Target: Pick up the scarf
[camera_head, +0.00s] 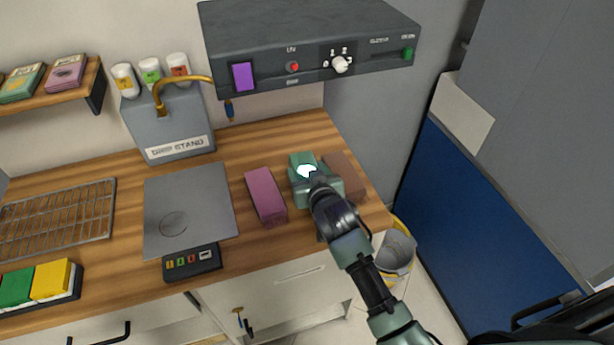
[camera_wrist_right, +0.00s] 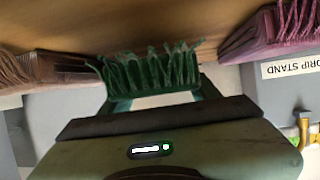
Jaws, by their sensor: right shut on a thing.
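A green fringed scarf (camera_wrist_right: 150,72) is at the jaws of my right gripper (camera_wrist_right: 150,100) in the right wrist view, its fringe pointing away from the gripper. In the head view my right gripper (camera_head: 308,174) is shut on it from above, at the right end of the wooden counter. A folded pink-purple scarf (camera_head: 265,196) lies just left, and a folded brown one (camera_head: 346,177) just right. Both also show in the wrist view, purple (camera_wrist_right: 275,30) and brown (camera_wrist_right: 40,70). My left gripper is not in view.
A grey scale (camera_head: 190,205), a wire rack (camera_head: 57,218) and a tray of coloured blocks (camera_head: 40,285) fill the counter's left. A drip stand (camera_head: 178,125) stands behind. A dark control unit (camera_head: 305,45) overhangs the back. A bucket (camera_head: 396,250) stands below the right edge.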

